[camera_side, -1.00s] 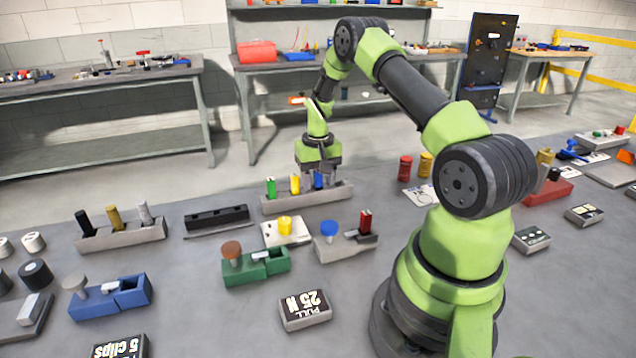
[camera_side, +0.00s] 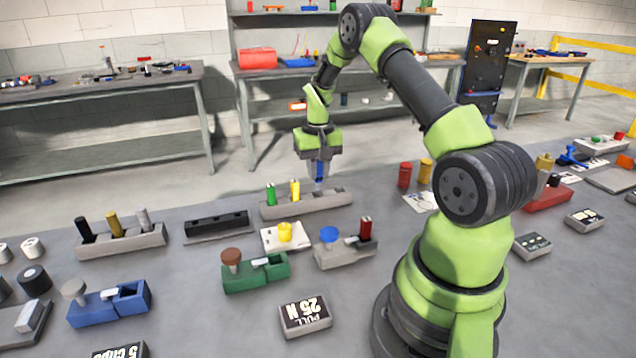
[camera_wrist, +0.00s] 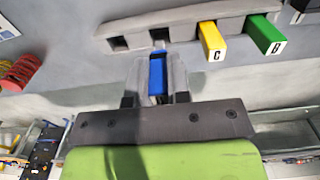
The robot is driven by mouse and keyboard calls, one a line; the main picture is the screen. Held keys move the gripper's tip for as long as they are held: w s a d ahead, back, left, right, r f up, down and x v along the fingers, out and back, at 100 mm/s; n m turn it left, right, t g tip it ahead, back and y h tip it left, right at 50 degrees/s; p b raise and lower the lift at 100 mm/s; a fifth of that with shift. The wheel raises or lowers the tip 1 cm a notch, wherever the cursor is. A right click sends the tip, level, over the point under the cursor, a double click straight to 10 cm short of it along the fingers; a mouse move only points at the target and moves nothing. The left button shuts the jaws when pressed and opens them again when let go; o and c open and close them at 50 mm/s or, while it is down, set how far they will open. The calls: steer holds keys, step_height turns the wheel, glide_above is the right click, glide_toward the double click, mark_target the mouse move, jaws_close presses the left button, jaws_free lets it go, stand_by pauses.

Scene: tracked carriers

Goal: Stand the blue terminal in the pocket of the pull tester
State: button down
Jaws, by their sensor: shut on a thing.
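My gripper (camera_side: 319,168) is shut on the blue terminal (camera_side: 319,181) and holds it upright just above the right part of the grey rack (camera_side: 338,202). In the wrist view the blue terminal (camera_wrist: 157,76) sits between the fingers, beside the rack's empty slots. A green terminal (camera_side: 271,194) and a yellow terminal (camera_side: 295,189) stand in the rack. Behind the "PULL 25 N" sign (camera_side: 305,314) is a green fixture (camera_side: 243,280) with a brown knob and a pocket at its right end. I cannot tell for certain which fixture is the pull tester.
A grey fixture (camera_side: 330,258) with a blue knob holds a red terminal (camera_side: 366,228). A blue fixture (camera_side: 95,312) with an open pocket stands at left. A yellow piece on a white plate (camera_side: 270,238) lies between rack and green fixture. Another rack (camera_side: 150,238) stands left.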

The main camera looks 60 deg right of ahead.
step_height(320, 180, up, 5)
steer(key=a+n, duration=0.1)
steer(key=s+a+f+n, duration=0.1)
steer(key=a+f+n, duration=0.1)
steer(key=a+n, duration=0.6)
steer(key=s+a+f+n, duration=0.1)
steer(key=a+f+n, duration=0.1)
steer(key=a+n, duration=0.7)
steer(key=shift+s+a+f, duration=0.25)
steer(key=shift+a+f, duration=0.15)
steer(key=shift+a, duration=1.75)
steer(key=shift+f, duration=1.6)
steer(key=c, duration=0.5)
jaws_free()
stand_by(0.3)
